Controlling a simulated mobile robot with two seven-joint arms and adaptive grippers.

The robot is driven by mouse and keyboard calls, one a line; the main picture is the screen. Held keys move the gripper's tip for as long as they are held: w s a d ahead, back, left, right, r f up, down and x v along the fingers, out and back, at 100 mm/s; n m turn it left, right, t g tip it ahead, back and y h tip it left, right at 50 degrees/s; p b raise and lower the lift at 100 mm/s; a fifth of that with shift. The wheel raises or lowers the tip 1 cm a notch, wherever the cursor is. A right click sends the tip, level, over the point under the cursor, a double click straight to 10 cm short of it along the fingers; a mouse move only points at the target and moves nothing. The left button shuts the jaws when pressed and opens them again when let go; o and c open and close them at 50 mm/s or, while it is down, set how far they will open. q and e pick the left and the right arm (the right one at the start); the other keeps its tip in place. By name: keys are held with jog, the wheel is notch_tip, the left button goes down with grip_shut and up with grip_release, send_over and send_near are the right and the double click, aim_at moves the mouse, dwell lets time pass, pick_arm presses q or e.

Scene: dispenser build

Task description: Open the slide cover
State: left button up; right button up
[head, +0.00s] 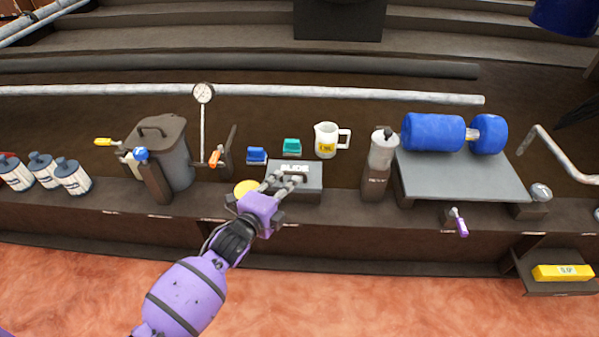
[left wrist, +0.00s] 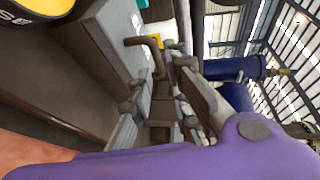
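The slide cover (head: 313,177) is a grey panel lettered "SLIDE" on a low dark box at the middle of the counter. My left gripper (head: 290,182) is over its near left part and hides some of it. In the left wrist view a grey panel (left wrist: 112,38) fills the upper left, with a brown bent handle (left wrist: 146,42) standing on it. The fingers of my left gripper (left wrist: 162,92) look apart, with the handle just beyond their tips. I cannot tell whether they touch it. My right gripper is not in view.
Blue (head: 257,155) and teal (head: 292,146) blocks and a white jug (head: 327,140) stand behind the box. A yellow disc (head: 246,188) lies to its left. A lidded bin (head: 176,165) stands farther left; a grinder-like cylinder (head: 382,153) stands right.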

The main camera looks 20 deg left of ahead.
aim_at(293, 174)
pick_arm(q)
jog(key=b+x, duration=0.1)
jog(key=x, duration=0.1)
jog(key=b+x, duration=0.1)
jog(key=x, duration=0.2)
jog(key=shift+w+f, duration=0.2)
jog(key=shift+f, duration=0.05)
jog(key=shift+w, duration=0.45)
jog(key=shift+c, duration=0.3)
grip_shut()
